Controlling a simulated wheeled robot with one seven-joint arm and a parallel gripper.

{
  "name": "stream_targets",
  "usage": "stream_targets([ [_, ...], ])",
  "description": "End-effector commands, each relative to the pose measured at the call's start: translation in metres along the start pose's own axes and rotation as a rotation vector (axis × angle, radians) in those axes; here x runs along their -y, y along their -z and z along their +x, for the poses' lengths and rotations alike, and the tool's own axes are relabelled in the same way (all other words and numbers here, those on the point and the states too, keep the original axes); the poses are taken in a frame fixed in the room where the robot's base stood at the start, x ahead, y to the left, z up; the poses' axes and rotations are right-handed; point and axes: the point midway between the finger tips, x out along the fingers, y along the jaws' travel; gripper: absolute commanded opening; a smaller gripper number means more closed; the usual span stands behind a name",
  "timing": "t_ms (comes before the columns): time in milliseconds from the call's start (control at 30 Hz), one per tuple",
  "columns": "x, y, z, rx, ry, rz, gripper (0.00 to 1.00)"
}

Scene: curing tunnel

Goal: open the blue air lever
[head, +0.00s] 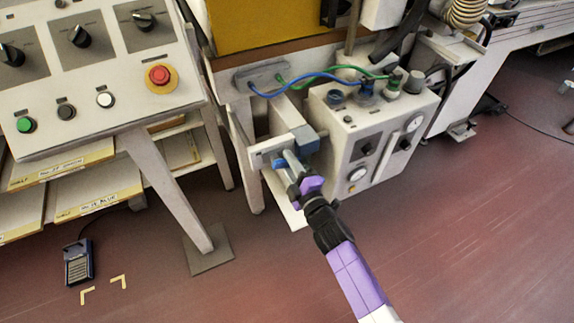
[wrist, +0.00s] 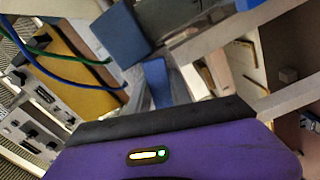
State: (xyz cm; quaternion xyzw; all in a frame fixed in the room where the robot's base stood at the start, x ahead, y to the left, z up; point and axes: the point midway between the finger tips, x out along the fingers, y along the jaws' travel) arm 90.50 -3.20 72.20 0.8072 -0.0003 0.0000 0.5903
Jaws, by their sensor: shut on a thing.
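The blue air lever (head: 278,163) shows as a small blue piece at my fingertips in the head view, in front of a pale bracket. It also shows in the wrist view (wrist: 157,80), just beyond the dark edge of my gripper. A grey-blue block (head: 305,140) sits right beside it on the bracket, and it looks large in the wrist view (wrist: 122,33). My purple and black gripper (head: 289,160) reaches in from the lower right and is shut on the lever. The fingers hide part of the lever, and its exact angle is hard to tell.
A white unit with a gauge (head: 412,124) stands right of the lever. Blue (head: 300,83) and green (head: 330,70) hoses run above it. A control panel (head: 92,75) with a red button (head: 159,75) is at left. A foot pedal (head: 78,262) lies on open floor.

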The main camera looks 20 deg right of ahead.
Motion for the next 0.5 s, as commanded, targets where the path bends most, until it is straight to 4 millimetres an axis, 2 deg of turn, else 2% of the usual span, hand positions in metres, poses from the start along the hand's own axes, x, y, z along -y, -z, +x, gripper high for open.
stream_targets([
  [200,-0.0044,0.0007,-0.0004,0.000,0.001,-0.158,0.00],
  [500,-0.0081,0.0016,-0.0005,-0.001,0.002,-0.288,0.00],
])
